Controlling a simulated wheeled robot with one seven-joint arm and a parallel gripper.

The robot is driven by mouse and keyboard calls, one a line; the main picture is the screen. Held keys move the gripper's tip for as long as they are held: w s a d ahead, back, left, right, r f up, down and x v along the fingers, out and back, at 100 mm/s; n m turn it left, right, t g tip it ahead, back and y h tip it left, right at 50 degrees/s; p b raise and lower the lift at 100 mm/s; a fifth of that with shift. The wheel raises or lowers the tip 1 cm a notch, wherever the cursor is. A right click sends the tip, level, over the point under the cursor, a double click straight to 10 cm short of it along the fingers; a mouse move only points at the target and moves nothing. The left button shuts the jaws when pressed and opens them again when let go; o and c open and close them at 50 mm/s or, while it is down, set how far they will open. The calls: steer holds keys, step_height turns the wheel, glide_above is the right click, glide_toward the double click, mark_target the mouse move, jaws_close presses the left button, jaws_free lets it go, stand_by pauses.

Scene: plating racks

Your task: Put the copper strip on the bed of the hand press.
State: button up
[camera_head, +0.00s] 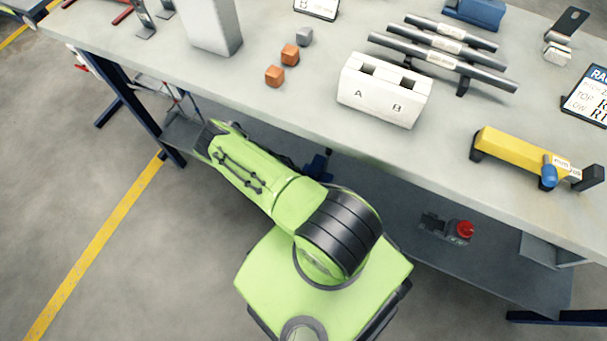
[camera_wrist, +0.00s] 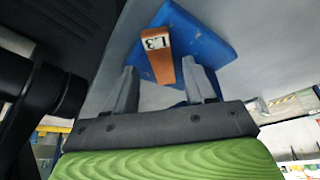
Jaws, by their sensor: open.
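In the wrist view, a copper-brown strip (camera_wrist: 162,66) with a white L3 label shows against a blue plate-like piece (camera_wrist: 205,35). My gripper (camera_wrist: 163,82) is open, its two grey fingers apart on either side of the strip's near end. I cannot tell how far beyond the fingertips the strip lies, or whether it touches the blue piece. In the head view my gripper and the strip are hidden; my green arm reaches toward the bench's front edge. I cannot make out a hand press for certain in either view.
The grey bench (camera_head: 235,80) holds orange-brown cubes (camera_head: 289,54), a white block marked A and B (camera_head: 384,91), dark bars on supports (camera_head: 440,62), a yellow fixture (camera_head: 520,150) and a blue object (camera_head: 475,12). A lower shelf (camera_head: 480,262) carries a red button (camera_head: 464,228).

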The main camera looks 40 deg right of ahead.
steer(key=p+v, duration=0.3)
steer(key=v, duration=0.8)
steer(key=shift+r, duration=0.4)
steer(key=shift+a, duration=0.15)
